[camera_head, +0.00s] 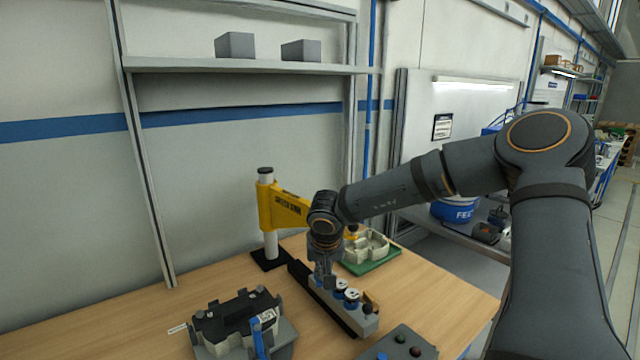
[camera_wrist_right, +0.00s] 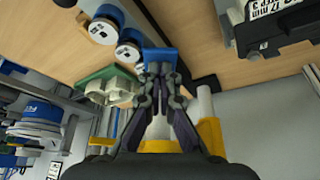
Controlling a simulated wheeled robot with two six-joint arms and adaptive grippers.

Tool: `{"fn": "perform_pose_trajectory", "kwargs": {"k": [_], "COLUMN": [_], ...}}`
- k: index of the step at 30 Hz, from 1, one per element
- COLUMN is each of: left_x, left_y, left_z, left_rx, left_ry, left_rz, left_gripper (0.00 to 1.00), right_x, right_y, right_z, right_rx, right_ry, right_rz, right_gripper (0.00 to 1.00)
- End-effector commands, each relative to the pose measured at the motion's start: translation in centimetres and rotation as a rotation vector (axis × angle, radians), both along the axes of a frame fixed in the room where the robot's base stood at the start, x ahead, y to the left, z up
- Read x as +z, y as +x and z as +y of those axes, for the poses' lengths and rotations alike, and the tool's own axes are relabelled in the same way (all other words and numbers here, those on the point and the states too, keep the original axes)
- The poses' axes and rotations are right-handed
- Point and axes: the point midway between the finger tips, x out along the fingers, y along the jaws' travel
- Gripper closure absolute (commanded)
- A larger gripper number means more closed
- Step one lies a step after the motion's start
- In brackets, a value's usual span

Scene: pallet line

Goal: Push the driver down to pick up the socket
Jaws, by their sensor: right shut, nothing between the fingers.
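The yellow driver arm (camera_head: 285,208) stands on a pale post with a black base at the table's back edge. Its right end is hidden behind my right arm. Yellow parts also show behind the fingers in the right wrist view (camera_wrist_right: 211,135). My right gripper (camera_head: 325,282) points down over the left end of a long black-based rack (camera_head: 345,318). Its fingers are together and empty, with their tips close to a blue block in the wrist view (camera_wrist_right: 160,56); whether they touch is unclear. I cannot clearly make out the socket. My left gripper is out of view.
Blue-and-white round parts (camera_head: 352,296) sit on the rack. A green tray (camera_head: 372,263) with a pale casting is behind it. A black device in a grey fixture (camera_head: 240,318) is at front left, a button box (camera_head: 400,345) at front right. Bare wood lies between.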

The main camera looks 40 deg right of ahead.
Motion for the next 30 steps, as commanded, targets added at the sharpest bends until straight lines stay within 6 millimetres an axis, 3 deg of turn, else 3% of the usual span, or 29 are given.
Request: {"fn": "perform_pose_trajectory", "kwargs": {"k": [30], "left_x": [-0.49], "left_y": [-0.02], "left_z": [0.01], "left_rx": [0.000], "left_ry": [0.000], "left_rz": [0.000], "left_gripper": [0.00], "right_x": [-0.35], "right_y": [-0.16], "right_z": [0.12], "right_rx": [0.001], "right_ry": [0.003], "right_rz": [0.006], "right_gripper": [1.00]}}
